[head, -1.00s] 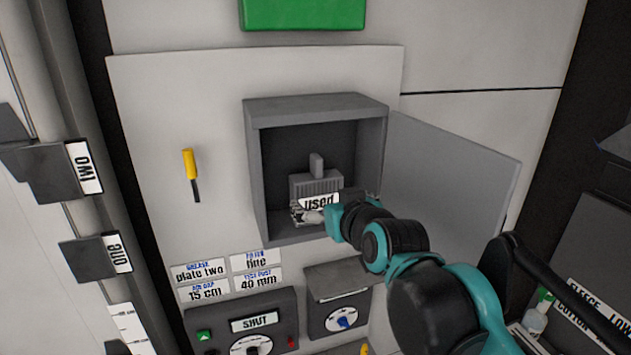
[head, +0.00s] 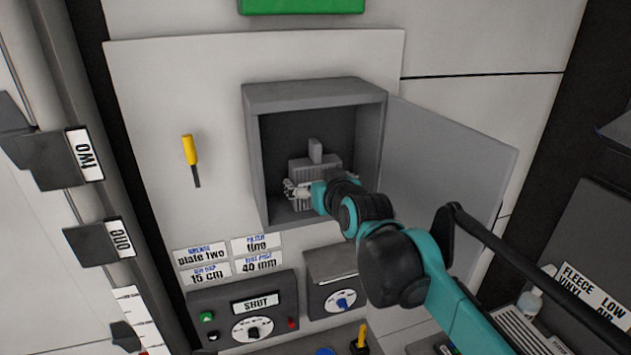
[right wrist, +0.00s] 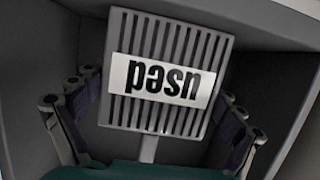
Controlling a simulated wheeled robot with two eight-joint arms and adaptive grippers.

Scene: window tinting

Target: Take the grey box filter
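The grey box filter (head: 316,165) has a ribbed front and a tab on top. It sits inside the open grey cabinet (head: 251,150) in the wall. In the right wrist view the filter (right wrist: 170,48) shows its slats and a white "used" label, upside down. My right gripper (head: 296,190) is inside the cabinet in front of the filter and hides its label in the head view. In the right wrist view its fingers (right wrist: 158,92) are spread, one on each side of the filter, with gaps visible. My left gripper is not in view.
The cabinet door (head: 445,165) stands open to the right, close to my right arm. A yellow-handled tool (head: 190,155) is on the wall at left. Below are white labels (head: 230,255), a "SHUT" control panel (head: 245,315) and a dial box (head: 338,285).

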